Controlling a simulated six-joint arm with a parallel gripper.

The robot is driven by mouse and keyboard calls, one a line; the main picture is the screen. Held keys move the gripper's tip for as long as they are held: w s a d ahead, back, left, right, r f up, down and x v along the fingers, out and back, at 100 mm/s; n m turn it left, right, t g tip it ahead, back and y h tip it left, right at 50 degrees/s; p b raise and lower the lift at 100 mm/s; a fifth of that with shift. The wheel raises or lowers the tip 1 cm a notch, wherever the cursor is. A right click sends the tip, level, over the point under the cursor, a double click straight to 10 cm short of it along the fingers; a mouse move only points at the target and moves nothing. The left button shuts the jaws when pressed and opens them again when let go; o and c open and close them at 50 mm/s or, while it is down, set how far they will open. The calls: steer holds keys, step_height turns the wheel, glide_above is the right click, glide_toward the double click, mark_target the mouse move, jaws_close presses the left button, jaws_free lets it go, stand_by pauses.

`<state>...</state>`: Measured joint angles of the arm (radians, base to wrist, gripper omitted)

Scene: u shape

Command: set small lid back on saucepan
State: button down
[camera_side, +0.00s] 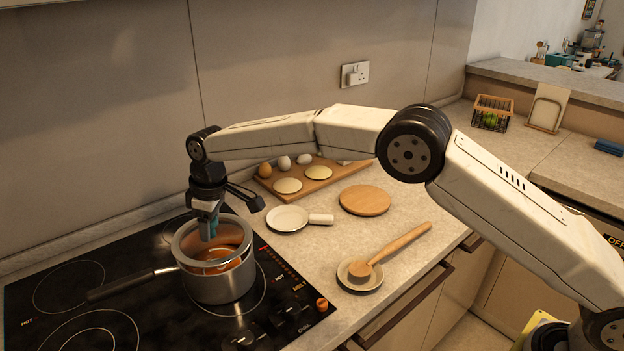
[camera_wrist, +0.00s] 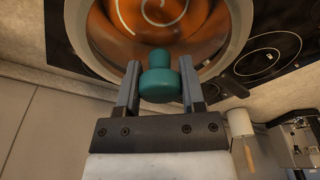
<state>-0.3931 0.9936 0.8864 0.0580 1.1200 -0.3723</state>
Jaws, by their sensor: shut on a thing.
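The saucepan (camera_side: 218,284) stands on the black hob, with its dark handle pointing left. The small glass lid (camera_side: 236,236) is over the pan's mouth, and orange-brown contents show through it. I cannot tell whether its rim rests fully on the pan. My gripper (camera_side: 208,222) is above the lid, pointing down. In the wrist view, my gripper (camera_wrist: 160,66) is shut on the lid's teal knob (camera_wrist: 160,84), with one finger on each side. Part of the knob is hidden by the fingers in the side view.
A small white pan (camera_side: 287,219) and a round wooden board (camera_side: 365,200) lie right of the hob. A board with eggs and pale rounds (camera_side: 330,184) is near the wall. The hob's left side is clear.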

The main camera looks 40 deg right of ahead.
steer(key=shift+f, duration=1.25)
stand_by(1.9)
jaws_free()
steer(key=shift+r, duration=0.1)
steer(key=shift+r, duration=3.9)
